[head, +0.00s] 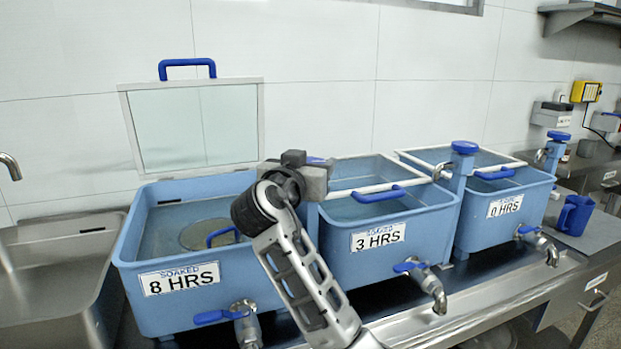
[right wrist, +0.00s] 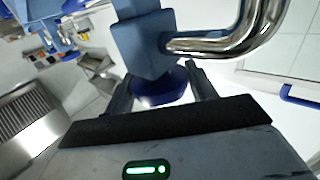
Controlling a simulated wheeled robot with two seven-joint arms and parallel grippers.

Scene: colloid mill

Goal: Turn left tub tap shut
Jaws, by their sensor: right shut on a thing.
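The left tub (head: 185,297) is blue, labelled 8 HRS, with its glass lid (head: 195,125) raised. My right gripper (head: 308,172) is at its back right corner, on top of the tap post. In the right wrist view the fingers (right wrist: 160,88) are shut on the blue tap knob (right wrist: 170,82). The blue post (right wrist: 142,45) and its bent metal spout (right wrist: 235,38) show beyond the knob. In the head view the gripper hides most of the knob and the spout. My left gripper is not in view.
The 3 HRS tub (head: 400,255) and 0 HRS tub (head: 470,225) stand to the right. A similar knob (head: 465,147) tops the post between them. Drain taps with blue levers (head: 220,316) project from the tub fronts. A blue jug (head: 575,215) stands far right.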

